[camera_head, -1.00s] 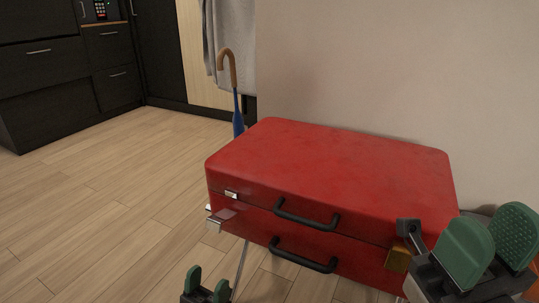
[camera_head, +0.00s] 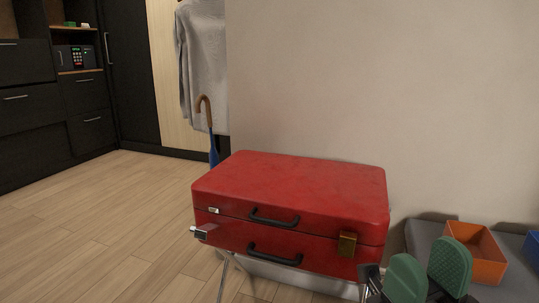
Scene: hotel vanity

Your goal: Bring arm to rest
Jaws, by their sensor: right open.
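My right gripper (camera_head: 428,270) is at the lower right with its two green finger pads apart and nothing between them. It is to the right of a closed red suitcase (camera_head: 290,183), in front of the grey surface behind it. My left gripper is not in the view.
An orange tray (camera_head: 478,250) sits on a grey surface at right. An umbrella (camera_head: 205,112) is behind. The wooden floor (camera_head: 100,225) at left is clear.

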